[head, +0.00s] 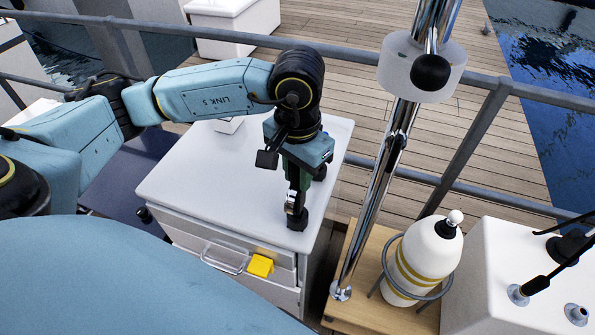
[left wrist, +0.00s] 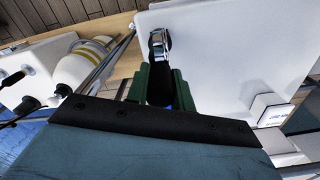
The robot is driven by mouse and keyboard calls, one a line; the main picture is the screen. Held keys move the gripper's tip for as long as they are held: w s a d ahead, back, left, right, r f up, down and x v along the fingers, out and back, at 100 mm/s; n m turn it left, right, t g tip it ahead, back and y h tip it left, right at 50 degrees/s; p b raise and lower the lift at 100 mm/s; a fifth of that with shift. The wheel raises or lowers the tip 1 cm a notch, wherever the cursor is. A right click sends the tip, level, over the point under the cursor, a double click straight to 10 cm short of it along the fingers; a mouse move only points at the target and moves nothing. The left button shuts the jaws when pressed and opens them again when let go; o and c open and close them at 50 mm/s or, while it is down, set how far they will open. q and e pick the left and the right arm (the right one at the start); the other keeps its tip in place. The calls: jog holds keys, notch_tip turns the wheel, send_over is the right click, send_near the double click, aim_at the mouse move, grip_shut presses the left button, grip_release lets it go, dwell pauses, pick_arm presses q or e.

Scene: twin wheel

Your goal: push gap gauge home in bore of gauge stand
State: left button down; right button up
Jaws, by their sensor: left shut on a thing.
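My left gripper (head: 303,180) points down over the white cabinet top and is shut on a dark upright piece, which I take to be the gap gauge (left wrist: 160,82). In the left wrist view it stands between the green fingers (left wrist: 162,92), with a bright chrome part (left wrist: 157,42) beyond them. In the head view the chrome part (head: 291,203) shows just below the fingers, above a small black foot (head: 297,222) near the cabinet's front right corner. I cannot tell whether that foot is the gauge stand. The bore is hidden. My right gripper is not in view.
The white cabinet (head: 185,185) has drawers and a yellow block (head: 260,265) at its front. A small white box (head: 228,125) stands at the back of its top. A chrome pole (head: 385,190) and a white bottle in a ring (head: 420,260) stand at right. The cabinet top's left is clear.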

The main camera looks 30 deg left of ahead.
pick_arm(q)
jog(key=shift+f, duration=0.15)
jog(key=c, duration=1.1)
grip_release()
notch_tip(320, 180, up, 14)
jog(key=shift+f, duration=0.25)
